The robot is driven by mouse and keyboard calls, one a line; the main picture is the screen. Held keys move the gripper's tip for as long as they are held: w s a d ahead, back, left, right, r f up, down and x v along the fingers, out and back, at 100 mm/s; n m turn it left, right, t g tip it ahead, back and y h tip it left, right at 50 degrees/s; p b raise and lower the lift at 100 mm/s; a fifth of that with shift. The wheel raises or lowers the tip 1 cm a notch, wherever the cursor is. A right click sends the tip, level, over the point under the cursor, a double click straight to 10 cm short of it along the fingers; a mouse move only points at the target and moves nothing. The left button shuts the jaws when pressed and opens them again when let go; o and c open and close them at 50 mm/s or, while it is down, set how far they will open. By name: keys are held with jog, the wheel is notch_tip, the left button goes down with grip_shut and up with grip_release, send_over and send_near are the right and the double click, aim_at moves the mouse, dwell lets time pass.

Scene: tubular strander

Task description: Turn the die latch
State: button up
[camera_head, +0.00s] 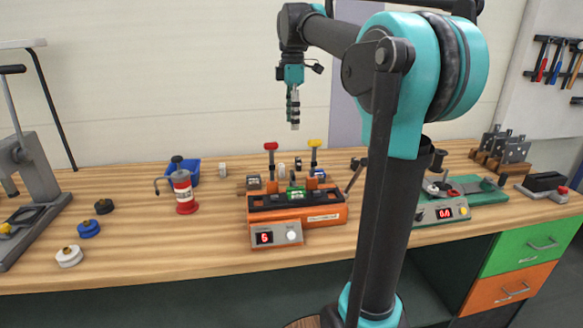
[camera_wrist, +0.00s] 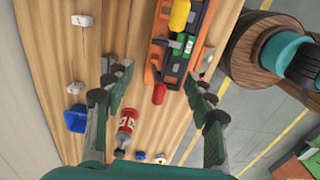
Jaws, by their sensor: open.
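The orange strander machine (camera_head: 322,213) stands on the wooden bench, with a red-knobbed upright lever (camera_head: 271,147) at its left and a yellow-knobbed lever (camera_head: 315,144) at its right. A green part (camera_head: 297,193) sits between them. I cannot tell which part is the die latch. In the wrist view the red knob (camera_wrist: 159,94) lies between my fingers in the picture, and the yellow knob (camera_wrist: 180,15) is near the top edge. My gripper (camera_head: 294,124) is open and empty, pointing down well above the machine; both fingers show in the wrist view (camera_wrist: 158,78).
A red oil can (camera_head: 184,192) and blue bin (camera_head: 195,170) stand left of the machine. Several spools (camera_head: 88,229) lie further left. A green-based device (camera_head: 462,203) stands at the right, beyond my arm. A control box (camera_head: 276,235) showing 6 sits in front of the machine.

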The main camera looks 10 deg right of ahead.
aim_at(293, 172)
notch_tip(293, 172, down, 17)
jog(key=shift+f, duration=0.1)
dwell(0.4)
